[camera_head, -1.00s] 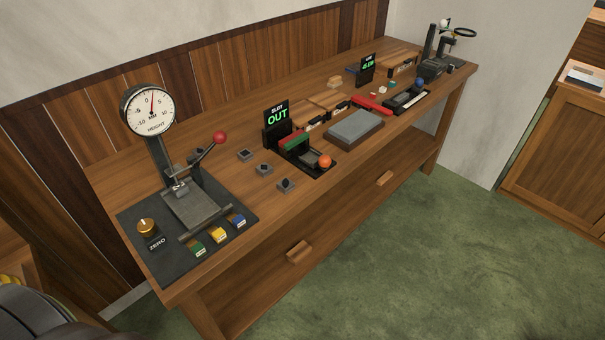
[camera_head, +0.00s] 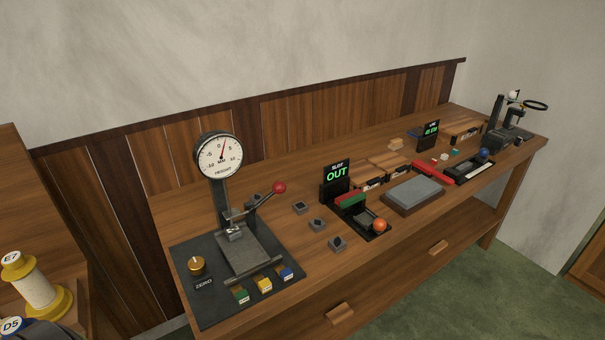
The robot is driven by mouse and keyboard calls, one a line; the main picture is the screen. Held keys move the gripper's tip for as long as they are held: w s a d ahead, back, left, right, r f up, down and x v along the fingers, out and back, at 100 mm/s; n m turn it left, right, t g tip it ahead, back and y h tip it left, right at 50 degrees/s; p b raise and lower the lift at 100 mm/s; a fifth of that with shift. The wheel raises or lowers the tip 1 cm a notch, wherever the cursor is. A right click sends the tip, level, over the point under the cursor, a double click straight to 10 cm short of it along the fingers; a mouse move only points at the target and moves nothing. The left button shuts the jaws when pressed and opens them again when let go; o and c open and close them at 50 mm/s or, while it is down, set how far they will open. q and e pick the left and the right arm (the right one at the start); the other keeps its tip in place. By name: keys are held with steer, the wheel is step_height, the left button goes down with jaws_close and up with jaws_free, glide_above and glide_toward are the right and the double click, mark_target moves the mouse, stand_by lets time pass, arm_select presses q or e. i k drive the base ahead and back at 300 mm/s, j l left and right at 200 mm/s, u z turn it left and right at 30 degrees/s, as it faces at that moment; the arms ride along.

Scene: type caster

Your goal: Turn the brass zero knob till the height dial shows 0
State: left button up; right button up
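The brass zero knob (camera_head: 197,265) stands on the black base plate (camera_head: 212,312) of the height gauge at the left end of the bench, beside the ZERO label (camera_head: 204,283). The round white height dial (camera_head: 219,157) sits on a post behind it. Its needle points upward and appears slightly right of the 0 mark; the exact reading is too small to tell. A lever with a red ball (camera_head: 279,188) rises beside the post. Neither of my grippers is in view, and nothing touches the knob.
Green, yellow and blue blocks (camera_head: 264,284) line the plate's front edge. Several small dark blocks (camera_head: 317,225), a SLOT OUT display (camera_head: 336,174) and a grey slab (camera_head: 414,190) lie further right on the bench. Labelled spools (camera_head: 38,289) stand at the lower left. Green floor is clear in front.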

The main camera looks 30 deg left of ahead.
mark_target(197, 266)
steer(key=j+u, duration=0.2)
steer(key=u, duration=0.9)
